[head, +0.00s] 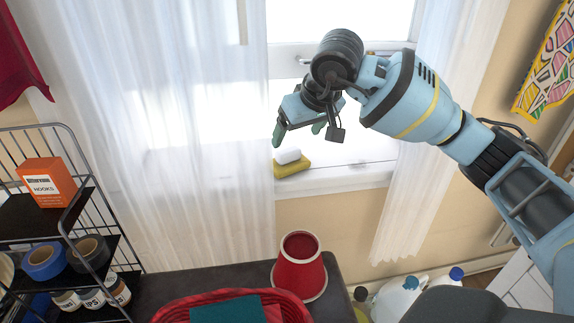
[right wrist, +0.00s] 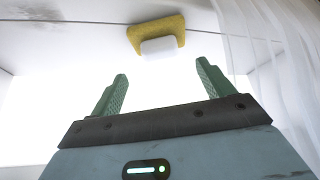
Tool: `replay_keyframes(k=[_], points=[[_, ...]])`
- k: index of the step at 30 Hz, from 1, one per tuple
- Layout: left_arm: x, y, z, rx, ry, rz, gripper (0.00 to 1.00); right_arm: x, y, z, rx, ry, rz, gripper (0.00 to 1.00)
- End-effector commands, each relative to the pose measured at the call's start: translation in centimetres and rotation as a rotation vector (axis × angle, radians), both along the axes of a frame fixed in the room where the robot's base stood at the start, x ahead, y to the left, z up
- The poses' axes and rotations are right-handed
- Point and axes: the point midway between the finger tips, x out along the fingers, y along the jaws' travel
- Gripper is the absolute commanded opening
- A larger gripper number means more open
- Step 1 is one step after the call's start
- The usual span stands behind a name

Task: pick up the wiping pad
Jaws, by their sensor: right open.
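The wiping pad (head: 291,168) is yellow with a white block (head: 287,156) on top. It lies on the window sill, near the edge of the left curtain. In the right wrist view the yellow pad (right wrist: 156,30) and its white block (right wrist: 160,48) are beyond the fingertips, roughly between them. My right gripper (head: 298,135) is open and empty, with green fingers spread apart. In the head view it appears just above the pad; the wrist view (right wrist: 160,72) shows a gap between the fingertips and the pad. My left gripper is not in view.
White curtains (head: 195,130) hang on both sides of the window. A wire rack (head: 60,130) with an orange box (head: 48,182) and tape rolls stands at left. Bottles (head: 400,292) stand at lower right.

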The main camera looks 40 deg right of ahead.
Motion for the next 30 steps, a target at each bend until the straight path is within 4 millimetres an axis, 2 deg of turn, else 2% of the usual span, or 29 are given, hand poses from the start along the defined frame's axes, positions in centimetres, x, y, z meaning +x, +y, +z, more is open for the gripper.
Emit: replay_keyframes(k=[10, 21, 29, 30], points=[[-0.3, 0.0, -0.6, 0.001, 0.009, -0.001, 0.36, 0.6, -0.1, -1.2, 0.001, 0.001, 0.000, 0.80], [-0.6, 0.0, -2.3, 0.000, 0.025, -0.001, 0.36, 3.0, -0.5, -5.6, 0.000, 0.001, 0.001, 0.80], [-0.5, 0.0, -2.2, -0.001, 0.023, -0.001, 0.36, 3.2, -0.5, -5.6, 0.001, -0.001, 0.000, 0.80], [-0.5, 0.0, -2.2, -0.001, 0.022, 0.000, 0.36, 3.2, -0.5, -5.6, 0.001, -0.001, 0.000, 0.75]])
